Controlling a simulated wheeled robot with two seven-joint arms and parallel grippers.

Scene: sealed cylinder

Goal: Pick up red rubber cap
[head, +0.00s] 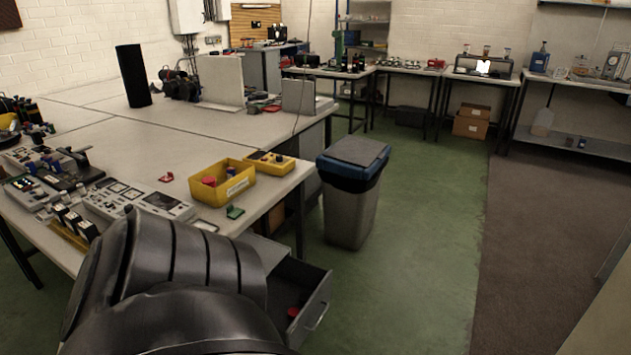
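A small round red thing (293,312) lies inside an open grey drawer (318,312) under the front of the table. It may be the red rubber cap, but it is too small to tell. Another red round thing (209,181) sits in a yellow bin (238,184) on the table, next to a blue one. A small red piece (167,177) lies on the table left of the bin. Neither of my grippers is in view. A dark grey link of my own arm fills the lower left and hides part of the table and drawer.
The white table (190,140) holds control panels (135,203), a green piece (235,212), a yellow tray (270,163) and a black cylinder (134,76). A grey bin with blue liner (348,205) stands right of the drawer. The green floor beyond is clear.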

